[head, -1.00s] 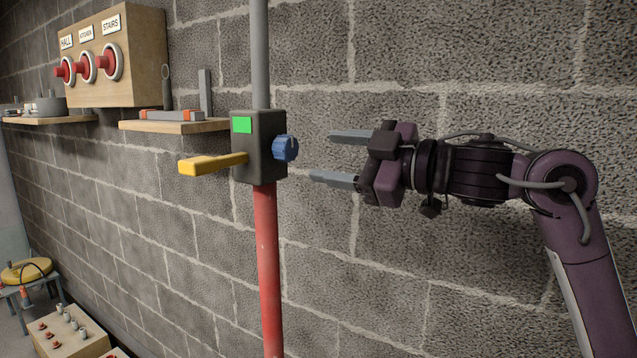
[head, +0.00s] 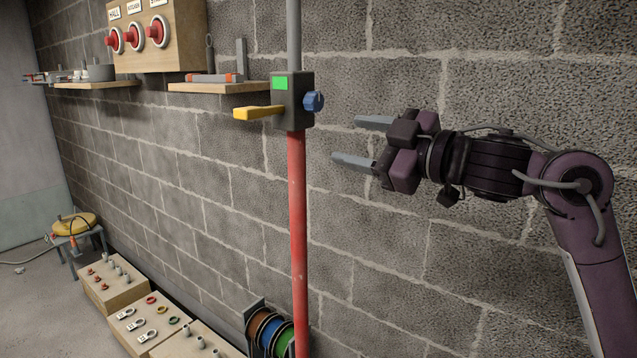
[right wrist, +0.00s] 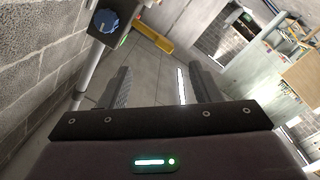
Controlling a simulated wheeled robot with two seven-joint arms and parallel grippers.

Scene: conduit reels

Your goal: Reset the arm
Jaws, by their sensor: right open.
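My right arm comes in from the right in the head view. Its gripper (head: 364,141) is open and empty, fingers pointing left, a little right of the dark valve box and apart from it. Its two fingers also show apart in the right wrist view (right wrist: 158,86), with nothing between them. The dark box (head: 294,113) has a green patch, a yellow lever (head: 259,113) pointing left and a blue knob (head: 314,101) on its right side. The blue knob also shows at the upper left of the right wrist view (right wrist: 106,20). My left gripper is not in view.
A red pipe (head: 298,220) runs down from the box, a grey one up. Wall shelves (head: 222,88) and a wooden panel with red buttons (head: 158,31) are left. Wooden boxes (head: 115,293), a reel rack (head: 268,329) and a small table (head: 82,246) stand below. Wall at right is bare.

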